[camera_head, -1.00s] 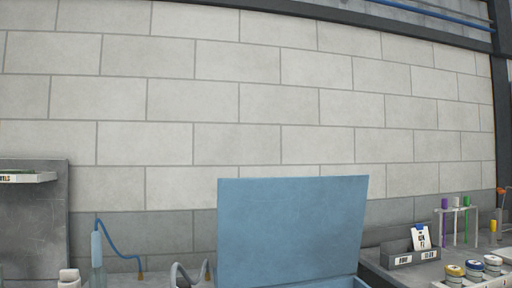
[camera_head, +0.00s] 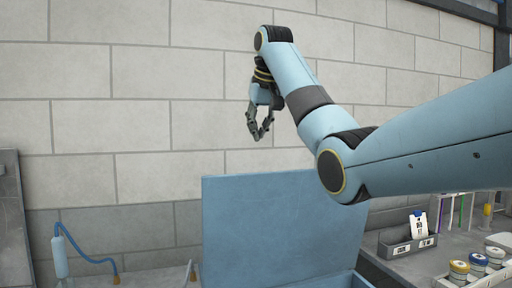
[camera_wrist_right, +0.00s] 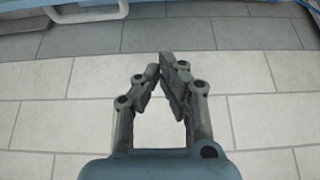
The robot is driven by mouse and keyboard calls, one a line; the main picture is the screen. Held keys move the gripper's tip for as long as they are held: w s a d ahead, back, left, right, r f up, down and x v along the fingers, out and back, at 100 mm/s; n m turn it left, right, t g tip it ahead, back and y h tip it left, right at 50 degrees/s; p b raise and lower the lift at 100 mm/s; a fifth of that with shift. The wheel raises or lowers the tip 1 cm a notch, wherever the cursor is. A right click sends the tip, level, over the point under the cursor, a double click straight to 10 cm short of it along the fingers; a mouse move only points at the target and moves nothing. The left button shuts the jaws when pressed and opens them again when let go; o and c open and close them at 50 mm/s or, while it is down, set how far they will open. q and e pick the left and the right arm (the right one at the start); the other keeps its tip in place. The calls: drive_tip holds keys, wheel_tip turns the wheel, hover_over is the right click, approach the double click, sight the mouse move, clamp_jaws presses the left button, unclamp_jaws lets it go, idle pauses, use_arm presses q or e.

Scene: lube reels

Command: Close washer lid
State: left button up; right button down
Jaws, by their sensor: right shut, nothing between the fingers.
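The washer lid (camera_head: 285,225) is a flat blue panel standing raised, nearly upright, in the head view. The blue washer body (camera_head: 352,283) shows only as a small strip at the bottom edge. My right gripper (camera_head: 260,135) points down above the lid's top edge, apart from it in the picture. How far in front of or behind the lid it is, I cannot tell. In the right wrist view the gripper (camera_wrist_right: 165,65) has its fingertips together with nothing between them, against the block wall. My left gripper is in neither view.
On the right counter are a grey bin with a labelled card (camera_head: 408,246), several round jars (camera_head: 478,262) and a tube rack partly behind my arm. A bottle with a blue hose (camera_head: 60,257) is at the left. A pale block wall (camera_head: 140,130) stands behind.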

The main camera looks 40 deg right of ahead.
drive_tip(key=p+x, duration=0.3)
drive_tip(key=x, duration=0.6)
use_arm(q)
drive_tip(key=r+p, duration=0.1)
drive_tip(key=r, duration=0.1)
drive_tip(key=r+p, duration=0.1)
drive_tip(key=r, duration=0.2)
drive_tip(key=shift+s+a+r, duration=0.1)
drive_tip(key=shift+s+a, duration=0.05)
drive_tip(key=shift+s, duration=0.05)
use_arm(e)
drive_tip(key=s, duration=0.2)
drive_tip(key=s+a+f, duration=0.1)
drive_tip(key=shift+s+a, duration=0.15)
drive_tip(key=shift+s, duration=0.2)
